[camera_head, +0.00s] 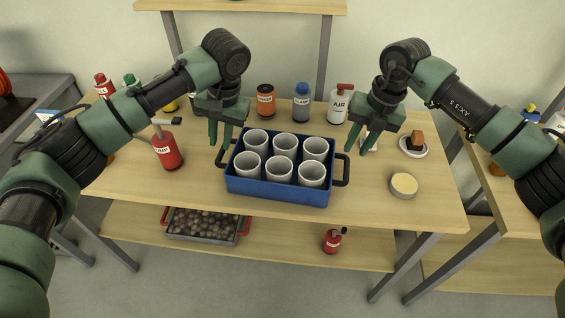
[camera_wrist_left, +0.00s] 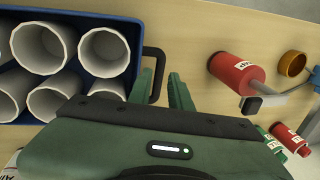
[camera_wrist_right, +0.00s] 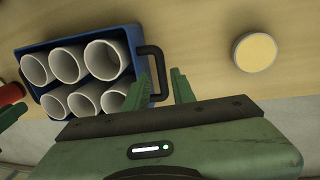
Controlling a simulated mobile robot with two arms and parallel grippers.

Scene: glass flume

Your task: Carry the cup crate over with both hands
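The blue cup crate (camera_head: 275,190) stands on the wooden table with several white cups (camera_head: 284,146) upright in it. It has a dark handle at each end. My left gripper (camera_head: 220,136) is open above the left handle (camera_head: 221,158); in the left wrist view this handle (camera_wrist_left: 157,75) shows between the fingers. My right gripper (camera_head: 361,141) is open above the right handle (camera_head: 345,170); in the right wrist view this handle (camera_wrist_right: 162,75) also shows between the fingers. Neither gripper is closed on a handle, and both appear empty.
A red bottle (camera_head: 166,150) stands left of the crate. An orange jar (camera_head: 265,100), a blue-capped bottle (camera_head: 302,102) and an air can (camera_head: 339,105) stand behind it. A round yellow-topped tin (camera_head: 403,185) and a saucer (camera_head: 414,149) are to the right. The table front is clear.

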